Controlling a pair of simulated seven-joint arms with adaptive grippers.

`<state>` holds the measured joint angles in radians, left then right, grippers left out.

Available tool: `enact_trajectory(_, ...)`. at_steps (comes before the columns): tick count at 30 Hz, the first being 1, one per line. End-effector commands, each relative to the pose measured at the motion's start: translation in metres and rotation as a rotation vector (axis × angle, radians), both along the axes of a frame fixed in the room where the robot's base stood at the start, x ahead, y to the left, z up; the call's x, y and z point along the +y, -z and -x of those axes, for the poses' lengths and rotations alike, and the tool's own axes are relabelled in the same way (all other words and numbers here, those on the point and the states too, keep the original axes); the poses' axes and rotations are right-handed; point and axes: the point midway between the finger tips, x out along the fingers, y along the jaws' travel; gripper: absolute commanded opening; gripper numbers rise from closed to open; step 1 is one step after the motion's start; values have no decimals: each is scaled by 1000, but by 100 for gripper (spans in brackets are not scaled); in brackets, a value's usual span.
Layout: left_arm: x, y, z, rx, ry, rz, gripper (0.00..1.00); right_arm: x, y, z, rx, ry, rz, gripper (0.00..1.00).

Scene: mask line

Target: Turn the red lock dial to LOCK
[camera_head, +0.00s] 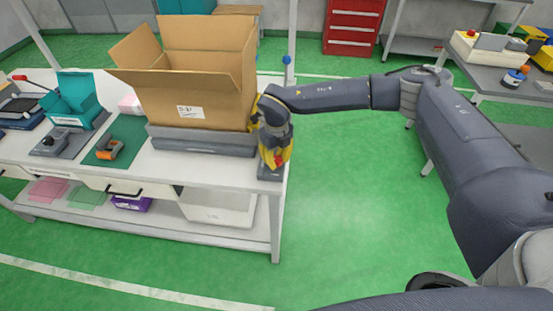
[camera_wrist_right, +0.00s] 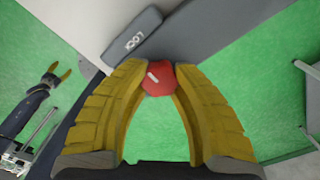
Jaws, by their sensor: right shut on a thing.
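The red lock dial (camera_wrist_right: 158,82) is between the two yellow fingers of my right gripper (camera_wrist_right: 159,76) in the right wrist view. The fingers are shut on its sides. A short white mark slants across the dial's face. My left gripper (camera_wrist_right: 56,75) shows far off in the right wrist view, open and empty.
The white workbench (camera_head: 185,170) also holds a teal box (camera_head: 72,97) and a green mat (camera_head: 128,130). Green floor right of the bench is clear.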

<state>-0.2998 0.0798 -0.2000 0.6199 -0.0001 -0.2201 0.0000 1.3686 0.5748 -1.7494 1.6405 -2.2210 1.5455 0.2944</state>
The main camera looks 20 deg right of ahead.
Motion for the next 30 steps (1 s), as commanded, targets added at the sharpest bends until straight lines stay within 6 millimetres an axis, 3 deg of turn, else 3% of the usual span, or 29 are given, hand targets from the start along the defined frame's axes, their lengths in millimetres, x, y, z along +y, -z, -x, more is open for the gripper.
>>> enact_trajectory(5, 0, 0, 0, 0, 0, 0, 57, 0, 1, 1, 2, 1, 1, 0)
enact_trajectory(6, 0, 0, 0, 0, 0, 0, 57, 0, 1, 1, 2, 1, 1, 31)
enact_trajectory(13, 0, 0, 0, 0, 0, 0, 57, 0, 0, 0, 1, 0, 0, 58)
enact_trajectory(23, 3, 0, 1, 1, 0, -3, 57, 0, -3, 0, 0, -1, 0, 59)
enact_trajectory(30, 1, 0, 0, 1, 0, -1, 57, 0, -32, -1, -3, -1, 0, 59)
